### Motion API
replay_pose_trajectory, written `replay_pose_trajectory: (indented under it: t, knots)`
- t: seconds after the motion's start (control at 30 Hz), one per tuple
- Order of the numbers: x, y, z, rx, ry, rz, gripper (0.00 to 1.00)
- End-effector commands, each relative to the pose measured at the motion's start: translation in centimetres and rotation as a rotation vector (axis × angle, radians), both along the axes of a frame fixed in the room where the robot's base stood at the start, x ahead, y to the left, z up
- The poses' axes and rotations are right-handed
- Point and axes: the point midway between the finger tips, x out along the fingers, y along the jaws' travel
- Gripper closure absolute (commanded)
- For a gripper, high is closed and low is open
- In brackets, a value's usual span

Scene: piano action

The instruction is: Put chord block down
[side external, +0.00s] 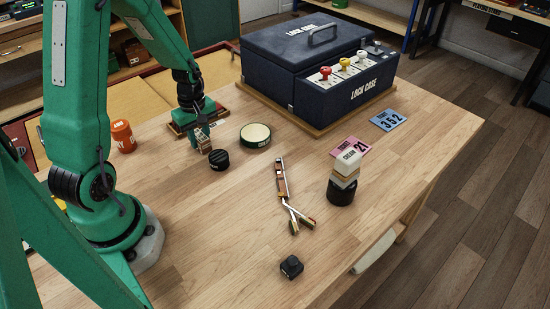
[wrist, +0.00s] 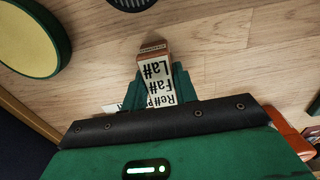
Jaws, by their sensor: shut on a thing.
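The chord block (wrist: 157,82) is a small pale block with a reddish-brown end and black lettering reading "La#", "Fa#" and "Re#". My gripper (wrist: 154,92) is shut on it, a green finger at either side, in the wrist view. In the side view the block (side external: 203,138) shows small at the tip of my gripper (side external: 199,143), low over the left part of the wooden table. It is just left of a black ridged round piece (side external: 219,160). I cannot tell whether the block touches the table.
A green round tin (side external: 256,135) with a cream top is right of my gripper, and an orange cup (side external: 122,136) left. A dark blue lock case (side external: 310,60) stands behind. The front is mostly clear.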

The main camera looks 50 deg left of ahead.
Motion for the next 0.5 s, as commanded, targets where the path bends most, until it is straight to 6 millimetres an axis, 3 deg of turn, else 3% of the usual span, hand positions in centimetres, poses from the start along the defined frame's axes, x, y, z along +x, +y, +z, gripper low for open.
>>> replay_pose_trajectory:
  t: [0.03, 0.07, 0.17, 0.5]
  knots:
    - [-0.01, -0.01, -0.13, 0.000, 0.000, 0.000, 0.94]
    - [-0.01, 0.00, -0.13, 0.000, 0.000, 0.000, 0.68]
    - [-0.01, 0.00, -0.10, 0.000, 0.000, 0.000, 0.50]
    - [-0.01, 0.00, -0.02, 0.000, 0.000, 0.000, 0.50]
